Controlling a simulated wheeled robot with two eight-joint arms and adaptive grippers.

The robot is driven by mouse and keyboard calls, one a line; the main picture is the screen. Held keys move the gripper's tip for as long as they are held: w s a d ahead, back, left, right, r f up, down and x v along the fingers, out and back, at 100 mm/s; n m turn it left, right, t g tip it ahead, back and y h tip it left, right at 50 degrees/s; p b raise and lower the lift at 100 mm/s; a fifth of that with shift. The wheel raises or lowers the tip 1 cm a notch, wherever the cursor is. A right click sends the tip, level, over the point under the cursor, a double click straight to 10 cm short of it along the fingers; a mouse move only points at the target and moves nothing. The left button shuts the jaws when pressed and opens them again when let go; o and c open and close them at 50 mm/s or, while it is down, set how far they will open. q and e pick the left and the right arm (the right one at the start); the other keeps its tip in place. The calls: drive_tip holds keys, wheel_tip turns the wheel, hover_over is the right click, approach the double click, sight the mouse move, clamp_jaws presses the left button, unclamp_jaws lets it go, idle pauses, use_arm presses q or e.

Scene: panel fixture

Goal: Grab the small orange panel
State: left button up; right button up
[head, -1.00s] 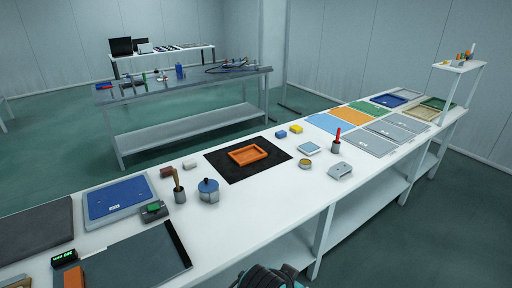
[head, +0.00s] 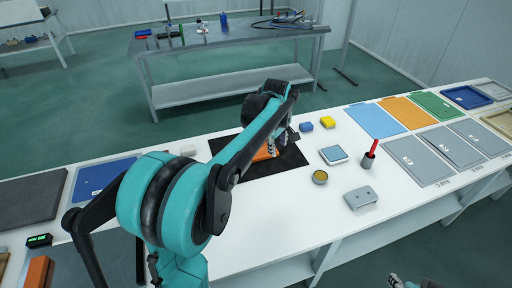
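The small orange panel (head: 262,156) lies on the black mat (head: 286,163) in the middle of the white table, mostly hidden behind my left forearm. My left gripper (head: 273,147) points down at the panel's right part. Its fingers are small and partly covered by the arm, so I cannot tell whether they are open, shut or touching the panel. A tip of my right gripper (head: 408,282) shows at the bottom edge, apart from the table; its state is unclear.
Blue and yellow blocks (head: 327,122), a light-blue square item (head: 333,155), a round tin (head: 320,177), a cup with a red tool (head: 369,158) and a grey box (head: 360,198) stand right of the mat. Flat coloured panels (head: 407,112) lie farther right.

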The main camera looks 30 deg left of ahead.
use_arm(q)
drive_tip(key=w+a+f+n+g+p, duration=0.25)
drive_tip(key=w+a+f+n, duration=0.25)
drive_tip(key=w+a+n, duration=0.25)
drive_tip(key=n+p, duration=0.2)
drive_tip(key=n, duration=0.2)
hover_over(260, 157)
wheel_tip(260, 157, down, 7)
drive_tip(key=f, duration=0.3)
drive_tip(key=shift+w+f+n+g+h+b, duration=0.1)
drive_tip(key=shift+w+n+g+h+b, duration=0.15)
drive_tip(key=shift+w+n+h+b, duration=0.1)
drive_tip(key=f+b, duration=0.1)
drive_tip(key=f, duration=0.1)
drive_tip(key=f+b, duration=0.1)
drive_tip(key=f, duration=0.2)
drive_tip(key=shift+s+a+f, duration=0.1)
drive_tip(key=shift+s+f, duration=0.1)
drive_tip(key=shift+f, duration=0.05)
drive_tip(key=shift+r, duration=0.1)
clamp_jaws()
